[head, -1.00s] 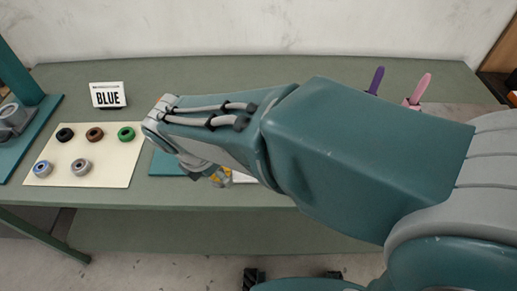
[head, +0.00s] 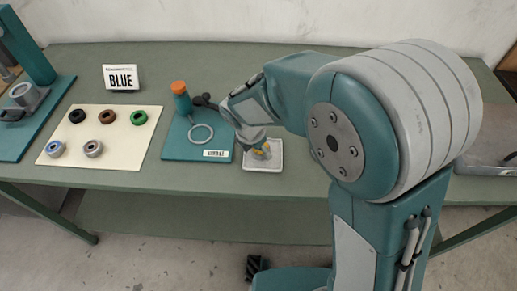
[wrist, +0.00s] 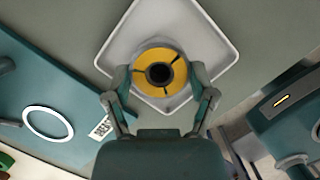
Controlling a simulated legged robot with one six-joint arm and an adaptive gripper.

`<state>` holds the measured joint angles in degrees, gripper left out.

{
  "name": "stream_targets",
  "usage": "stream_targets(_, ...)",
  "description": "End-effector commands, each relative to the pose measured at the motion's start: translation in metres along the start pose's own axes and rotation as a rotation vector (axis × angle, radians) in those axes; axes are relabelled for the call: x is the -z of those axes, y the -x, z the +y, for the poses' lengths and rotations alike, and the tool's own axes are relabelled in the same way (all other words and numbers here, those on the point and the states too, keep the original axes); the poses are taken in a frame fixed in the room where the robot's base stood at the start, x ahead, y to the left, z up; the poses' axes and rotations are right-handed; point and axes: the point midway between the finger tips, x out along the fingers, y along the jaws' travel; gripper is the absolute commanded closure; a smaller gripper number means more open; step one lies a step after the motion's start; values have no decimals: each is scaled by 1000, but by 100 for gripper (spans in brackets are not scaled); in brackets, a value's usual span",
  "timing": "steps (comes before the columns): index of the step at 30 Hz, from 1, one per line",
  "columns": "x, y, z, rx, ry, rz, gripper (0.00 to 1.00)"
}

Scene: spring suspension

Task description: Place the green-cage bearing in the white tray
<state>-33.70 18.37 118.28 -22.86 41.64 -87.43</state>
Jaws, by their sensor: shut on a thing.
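My gripper (wrist: 160,78) is shut on a round part with a yellow face and a dark central hole (wrist: 176,72). Its fingers grip it from both sides. The part is over the white tray (wrist: 222,62), within its rim in the wrist view; I cannot tell whether it touches the tray floor. In the head view the yellow part (head: 265,149) is just at the tray (head: 262,167), partly hidden by my gripper. No green cage is visible on the held part. A green ring (head: 139,117) lies on the cream mat.
The cream mat (head: 120,150) also holds black, brown, blue-centred and grey rings. A teal base (head: 183,150) with an orange-topped post (head: 180,88) and a pale ring stands left of the tray. A BLUE sign (head: 120,77) stands behind the mat.

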Motion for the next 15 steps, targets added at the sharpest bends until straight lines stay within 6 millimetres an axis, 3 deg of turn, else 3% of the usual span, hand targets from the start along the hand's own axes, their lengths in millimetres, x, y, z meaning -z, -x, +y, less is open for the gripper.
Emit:
stream_targets(3,2,-11,-1,-2,-1,0,86)
stream_targets(11,5,-12,2,1,0,-3,86)
stream_targets(12,5,-13,2,1,0,-2,18)
stream_targets(13,5,-12,2,0,0,-3,5)
stream_targets(15,5,-12,2,0,0,-3,0)
